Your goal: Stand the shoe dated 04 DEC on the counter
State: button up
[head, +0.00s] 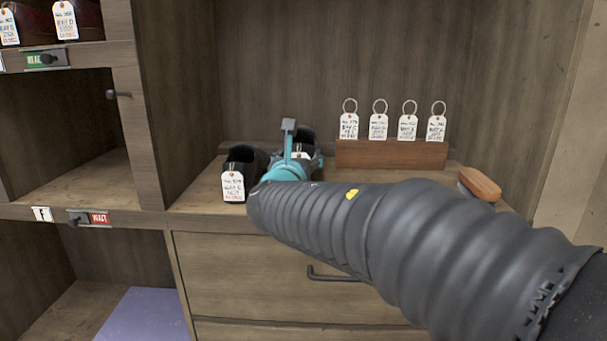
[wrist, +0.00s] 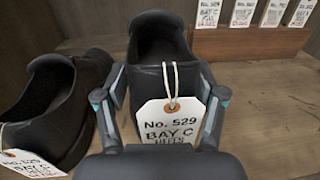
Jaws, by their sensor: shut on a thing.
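A black shoe (wrist: 160,35) with a paper tag (wrist: 168,122) is between the fingers of my gripper (wrist: 163,92). The tag reads "No. 529, BAY C"; its lower lines are cut off, and I see no date. In the head view this shoe (head: 306,137) is partly hidden behind my teal gripper (head: 292,163). The shoe looks upright on or just above the wooden counter (head: 190,197); I cannot tell which. A second black shoe (head: 243,160), also tagged No. 529, stands close on its left, and it shows in the wrist view (wrist: 50,95).
A wooden block (head: 390,154) with several tags on rings stands at the back of the counter. A brush-like wooden object (head: 480,184) lies at the right. A cubby (head: 70,150) and a red label (head: 100,219) are left.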

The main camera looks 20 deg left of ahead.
jog(key=shift+f+b, duration=0.3)
jog(key=shift+f, duration=1.6)
jog(key=o, duration=1.6)
jog(key=shift+c, duration=0.2)
